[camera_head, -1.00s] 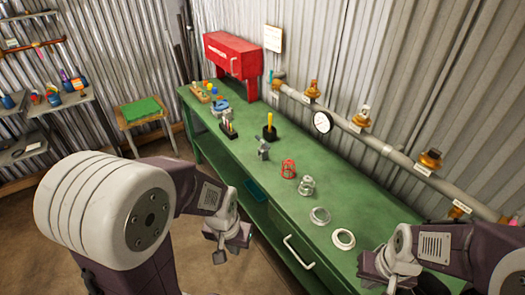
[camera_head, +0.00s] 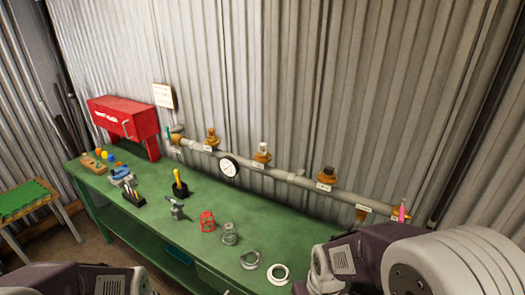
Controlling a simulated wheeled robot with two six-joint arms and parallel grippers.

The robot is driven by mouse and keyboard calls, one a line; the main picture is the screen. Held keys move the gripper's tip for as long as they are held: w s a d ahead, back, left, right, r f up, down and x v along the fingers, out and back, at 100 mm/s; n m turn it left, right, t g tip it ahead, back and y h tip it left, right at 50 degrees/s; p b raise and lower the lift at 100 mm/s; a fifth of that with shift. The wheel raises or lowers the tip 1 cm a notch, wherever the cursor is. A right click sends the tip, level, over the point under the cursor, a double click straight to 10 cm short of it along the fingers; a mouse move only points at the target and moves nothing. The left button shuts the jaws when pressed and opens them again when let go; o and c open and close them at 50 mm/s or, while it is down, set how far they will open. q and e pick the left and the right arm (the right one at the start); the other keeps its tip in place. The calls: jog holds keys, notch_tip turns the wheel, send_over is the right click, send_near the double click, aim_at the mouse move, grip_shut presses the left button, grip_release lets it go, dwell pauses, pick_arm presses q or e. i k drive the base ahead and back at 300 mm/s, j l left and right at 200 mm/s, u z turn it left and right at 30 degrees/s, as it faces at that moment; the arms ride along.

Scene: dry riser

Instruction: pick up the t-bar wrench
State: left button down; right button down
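I cannot pick out the t-bar wrench with certainty. A small grey upright tool with a crosspiece (camera_head: 175,209) stands on the green bench, left of a red wire cage; its exact kind is too small to tell. My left arm comes in at the bottom left, and its gripper is below the picture edge. My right arm comes in from the right in front of the bench; only a sliver of its gripper body (camera_head: 304,288) shows at the bottom edge, with the fingertips cut off.
The green bench (camera_head: 140,222) carries a red box (camera_head: 124,118), a yellow-handled tool in a black stand (camera_head: 178,182), the red cage (camera_head: 208,222), a clear jar (camera_head: 229,234) and two rings (camera_head: 278,274). A pipe with valves and gauge (camera_head: 229,167) runs behind.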

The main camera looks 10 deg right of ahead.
aim_at(176, 211)
jog(key=i+j+z, duration=0.25)
jog(key=i+j, duration=0.2)
jog(key=j, duration=0.2)
jog(key=i+j+z, duration=0.15)
jog(key=j, duration=0.2)
jog(key=i+j+z, duration=0.15)
jog(key=j, duration=0.2)
jog(key=i+j+z, duration=0.1)
jog(key=i+j, duration=0.15)
jog(key=j, duration=0.15)
